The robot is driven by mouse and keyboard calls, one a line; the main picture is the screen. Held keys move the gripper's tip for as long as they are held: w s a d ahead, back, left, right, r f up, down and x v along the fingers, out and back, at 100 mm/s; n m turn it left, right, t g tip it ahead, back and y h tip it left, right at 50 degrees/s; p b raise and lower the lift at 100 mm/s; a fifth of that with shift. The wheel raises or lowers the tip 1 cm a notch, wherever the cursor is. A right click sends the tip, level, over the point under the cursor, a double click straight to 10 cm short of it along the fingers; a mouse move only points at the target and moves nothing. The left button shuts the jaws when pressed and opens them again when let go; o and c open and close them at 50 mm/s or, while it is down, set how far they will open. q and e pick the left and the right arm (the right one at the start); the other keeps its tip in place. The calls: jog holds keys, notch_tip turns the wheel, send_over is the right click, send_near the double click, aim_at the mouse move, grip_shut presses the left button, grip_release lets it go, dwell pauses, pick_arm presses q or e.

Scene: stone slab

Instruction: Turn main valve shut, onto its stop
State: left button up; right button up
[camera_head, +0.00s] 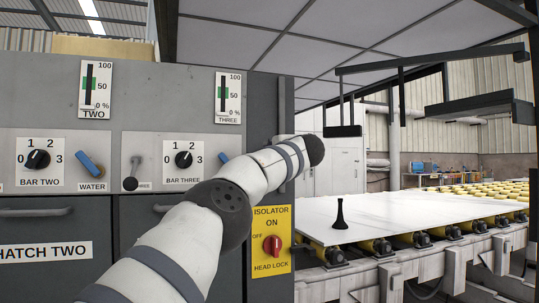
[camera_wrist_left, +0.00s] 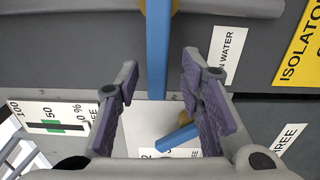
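The main valve's long blue lever (camera_wrist_left: 157,50) shows in the left wrist view, running down from a yellow hub at the top edge. A white label partly reading "N WATER" (camera_wrist_left: 228,52) is to its right. My left gripper (camera_wrist_left: 160,68) is open, with one finger on each side of the lever and a visible gap on both sides. I cannot tell how deep the lever sits between the fingers. In the head view, my left arm reaches across the panel; its gripper and the main valve are hidden or out of frame. My right gripper is not in view.
A smaller blue lever (camera_wrist_left: 178,138) is close below the fingers. The head view shows another blue water lever (camera_head: 91,164), dials (camera_head: 184,159), a yellow isolator plate (camera_head: 270,225) with red knob, and a white slab (camera_head: 400,217) on rollers at right.

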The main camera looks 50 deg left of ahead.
pick_arm(q)
jog(key=v, duration=1.2)
